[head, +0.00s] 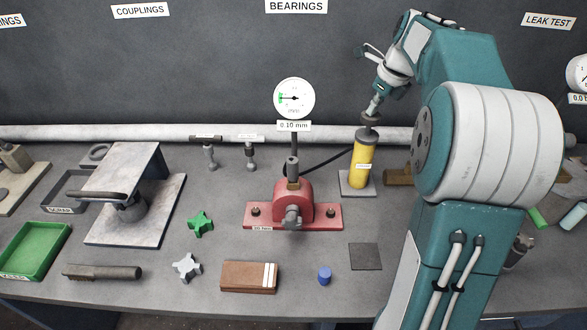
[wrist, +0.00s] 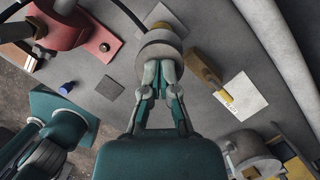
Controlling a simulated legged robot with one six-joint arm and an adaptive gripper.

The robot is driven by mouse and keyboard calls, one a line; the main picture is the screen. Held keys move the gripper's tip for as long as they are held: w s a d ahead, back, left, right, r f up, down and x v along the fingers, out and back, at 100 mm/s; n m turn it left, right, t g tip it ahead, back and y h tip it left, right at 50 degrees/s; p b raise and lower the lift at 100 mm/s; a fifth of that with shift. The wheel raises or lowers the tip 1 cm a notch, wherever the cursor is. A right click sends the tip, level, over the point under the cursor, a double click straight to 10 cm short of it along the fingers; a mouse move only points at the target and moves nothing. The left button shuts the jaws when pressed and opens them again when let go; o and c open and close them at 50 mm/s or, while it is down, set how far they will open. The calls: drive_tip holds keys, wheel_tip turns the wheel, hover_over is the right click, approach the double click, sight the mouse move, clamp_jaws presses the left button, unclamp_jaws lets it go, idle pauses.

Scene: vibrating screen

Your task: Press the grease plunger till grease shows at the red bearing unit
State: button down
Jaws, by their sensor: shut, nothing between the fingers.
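The yellow grease pump (head: 362,160) stands upright on a grey plate, right of the red bearing unit (head: 293,205). A dark hose runs from the pump toward the bearing unit. The plunger's round knob (head: 368,119) is on top of the pump. My gripper (head: 374,105) is shut and empty, pointing down at the knob from above. In the wrist view, my gripper's fingertips (wrist: 162,68) meet or nearly meet the grey knob (wrist: 160,45); contact is hard to tell. The red bearing unit (wrist: 60,25) is partly cut off there. I cannot make out grease on it.
A dial gauge (head: 294,98) stands behind the bearing unit. Left are green and white star knobs, a metal stand (head: 125,195) and a green tray (head: 35,248). A brown block (head: 262,277), blue cap (head: 324,276) and dark pad (head: 365,256) lie in front.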

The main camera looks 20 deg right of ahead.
drive_tip(key=shift+f, duration=0.8)
drive_tip(key=shift+f, duration=0.15)
drive_tip(key=shift+r, duration=2.1)
drive_tip(key=shift+a, duration=0.1)
